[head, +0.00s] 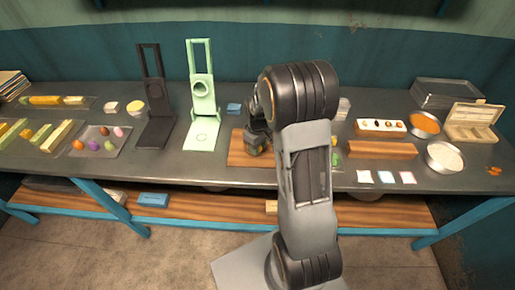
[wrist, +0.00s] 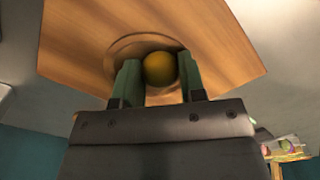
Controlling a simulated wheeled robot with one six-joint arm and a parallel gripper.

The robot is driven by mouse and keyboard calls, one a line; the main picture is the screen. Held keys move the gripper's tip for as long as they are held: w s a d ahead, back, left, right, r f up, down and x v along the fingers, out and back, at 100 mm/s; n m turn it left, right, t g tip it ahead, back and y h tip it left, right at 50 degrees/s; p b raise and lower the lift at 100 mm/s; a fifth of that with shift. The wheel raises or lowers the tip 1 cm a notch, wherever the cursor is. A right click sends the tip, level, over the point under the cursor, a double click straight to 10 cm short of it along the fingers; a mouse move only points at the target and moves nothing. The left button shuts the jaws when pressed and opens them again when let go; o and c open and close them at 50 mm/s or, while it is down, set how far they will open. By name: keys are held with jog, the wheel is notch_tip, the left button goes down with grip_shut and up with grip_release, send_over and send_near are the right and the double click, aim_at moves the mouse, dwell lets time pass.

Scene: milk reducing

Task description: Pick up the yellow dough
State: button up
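The yellow dough (wrist: 159,68) is a small round ball in the wrist view. It shows over a ringed round mark on a wooden board (wrist: 215,55). My gripper (wrist: 160,70) has one green finger on each side of the ball, with no clear gap at either side, so it looks shut on the dough. I cannot tell whether the ball rests on the board or is just off it. In the head view my gripper (head: 254,143) is low over the wooden board (head: 243,158), and the dough is hidden there.
A pale green press (head: 203,106) and a dark press (head: 156,112) stand left of the board. A tray (head: 97,146) holds several coloured balls. A wooden block (head: 381,149), bowls (head: 444,157) and a wooden box (head: 472,121) are at the right. My arm hides part of the counter.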

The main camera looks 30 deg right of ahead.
jog(key=shift+c, duration=1.3)
